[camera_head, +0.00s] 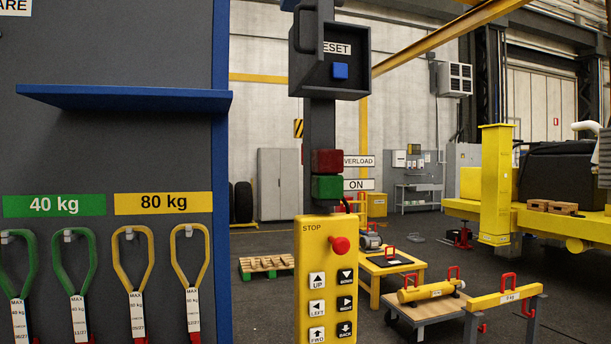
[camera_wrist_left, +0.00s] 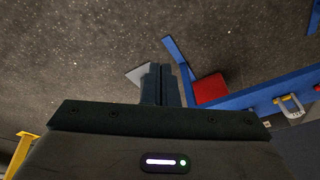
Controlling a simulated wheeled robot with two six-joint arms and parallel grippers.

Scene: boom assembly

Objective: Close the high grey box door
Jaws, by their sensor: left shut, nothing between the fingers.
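The high grey box (camera_head: 345,80) sits on top of a dark post in the head view. Its front is open, showing a blue button (camera_head: 340,71) and a RESET label inside. The dark door (camera_head: 303,32) with a curved handle stands swung open at the box's left side, seen nearly edge-on. My left gripper (camera_wrist_left: 161,82) shows only in the left wrist view, with its fingers together and empty above the dark floor, away from the box. Neither gripper shows in the head view.
Below the box are red and green lamps (camera_head: 327,188) and a yellow button panel (camera_head: 325,270). A grey board (camera_head: 120,150) with a blue shelf (camera_head: 125,98) and hanging slings fills the left. A red block (camera_wrist_left: 210,88) and blue frame show in the wrist view.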

